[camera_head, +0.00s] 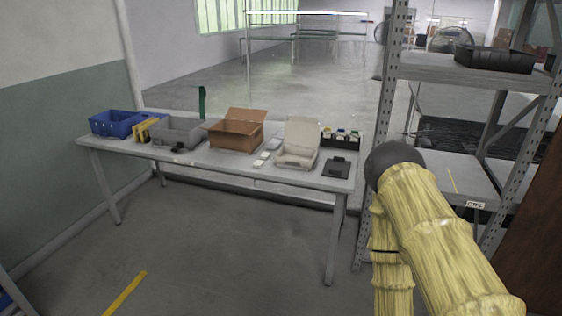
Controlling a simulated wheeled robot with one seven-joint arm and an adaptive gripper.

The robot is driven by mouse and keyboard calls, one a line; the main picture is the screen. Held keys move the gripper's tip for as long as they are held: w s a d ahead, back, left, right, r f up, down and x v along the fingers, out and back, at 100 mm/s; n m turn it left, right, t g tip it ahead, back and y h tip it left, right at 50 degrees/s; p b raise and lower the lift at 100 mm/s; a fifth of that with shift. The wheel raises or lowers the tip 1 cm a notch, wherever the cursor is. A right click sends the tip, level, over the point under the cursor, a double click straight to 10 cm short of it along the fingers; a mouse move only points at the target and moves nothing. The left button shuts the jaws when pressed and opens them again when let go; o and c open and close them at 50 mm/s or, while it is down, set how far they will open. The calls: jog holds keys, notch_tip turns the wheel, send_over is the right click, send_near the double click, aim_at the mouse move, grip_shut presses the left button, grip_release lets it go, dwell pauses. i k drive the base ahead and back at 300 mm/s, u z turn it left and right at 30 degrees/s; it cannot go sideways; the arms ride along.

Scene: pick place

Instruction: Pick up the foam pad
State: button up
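No item can be made out for certain as the foam pad. A flat dark grey piece (337,168) lies on the right end of the white table (190,161); it may be the pad, but it is too small to tell. Small pale items (262,159) lie near the table's middle, also too small to identify. My arm, in a yellow sleeve with a dark rounded part at its top, rises at the right, apart from the table. My gripper is not visible.
On the table stand a blue crate (108,122), a grey bin (176,131), an open cardboard box (233,137), a beige open case (296,157) and a black tray of small items (341,138). A metal shelf (425,68) stands right. The floor before the table is clear.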

aim_at(336, 167)
jog(key=u, duration=0.75)
jog(key=i, duration=1.05)
jog(key=u, duration=0.4)
jog(key=i, duration=1.2)
jog(key=z, duration=1.25)
jog(key=i, duration=0.75)
jog(key=z, duration=0.7)
